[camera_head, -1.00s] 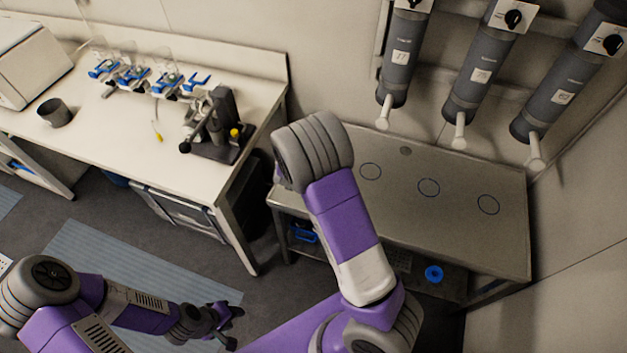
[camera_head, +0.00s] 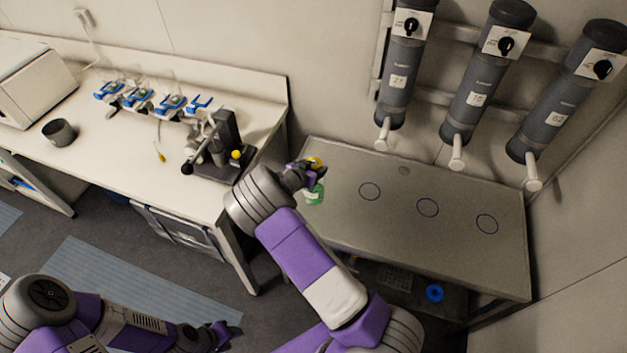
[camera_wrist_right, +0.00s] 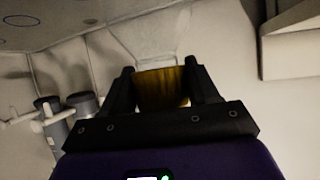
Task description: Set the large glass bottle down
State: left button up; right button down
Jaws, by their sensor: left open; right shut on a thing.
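The large glass bottle (camera_head: 314,193), with green contents and a yellow cap, shows at the left end of the steel bench (camera_head: 440,240) in the head view. My right gripper (camera_head: 309,169) is shut on its cap. In the right wrist view the yellow cap (camera_wrist_right: 163,88) sits between the two dark fingers, with clear glass beyond it. I cannot tell whether the bottle's base touches the bench. My left gripper (camera_head: 222,334) is open and empty, low over the floor at the left.
The bench top is clear to the right of the bottle, with three blue-outlined circles. Grey cylinders (camera_head: 474,85) with white spouts hang on the wall above it. The white table (camera_head: 110,145) at left holds a dark pot (camera_head: 60,132), clamped glassware and a black stand (camera_head: 222,150).

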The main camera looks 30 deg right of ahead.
notch_tip(320, 180, down, 4)
jog(key=shift+r, duration=0.25)
jog(key=shift+f, duration=0.25)
jog(key=shift+b, duration=0.3)
jog(key=shift+f, duration=0.15)
jog(key=shift+c, duration=1.4)
grip_release()
